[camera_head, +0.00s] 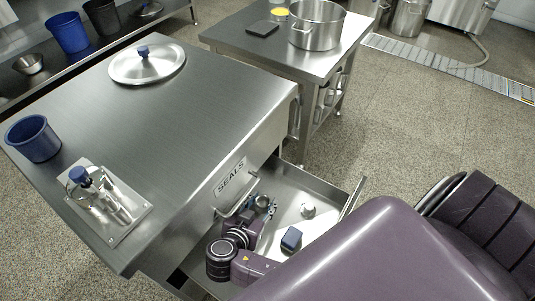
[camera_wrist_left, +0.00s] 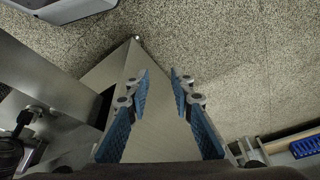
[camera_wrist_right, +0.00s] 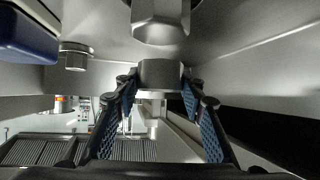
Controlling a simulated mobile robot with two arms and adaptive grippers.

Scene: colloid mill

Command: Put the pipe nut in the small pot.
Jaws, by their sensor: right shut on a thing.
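My right gripper (camera_head: 265,207) reaches into the open drawer (camera_head: 338,205) marked SEALS. In the right wrist view its fingertips are shut on a short grey metal piece (camera_wrist_right: 160,75), which looks to be the pipe nut. A larger faceted metal shape (camera_wrist_right: 160,20) shows just beyond it; I cannot tell whether it is separate or a reflection. A steel pot (camera_head: 317,27) stands on the far table; a blue pot (camera_head: 33,139) stands on the cabinet top. I cannot tell which is the small pot. My left gripper (camera_wrist_left: 160,85) is open and empty, seen only in its wrist view.
On the cabinet top (camera_head: 160,130) are a lid with a blue knob (camera_head: 147,63) and a metal fitting on a plate (camera_head: 108,205). The top's middle is clear.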

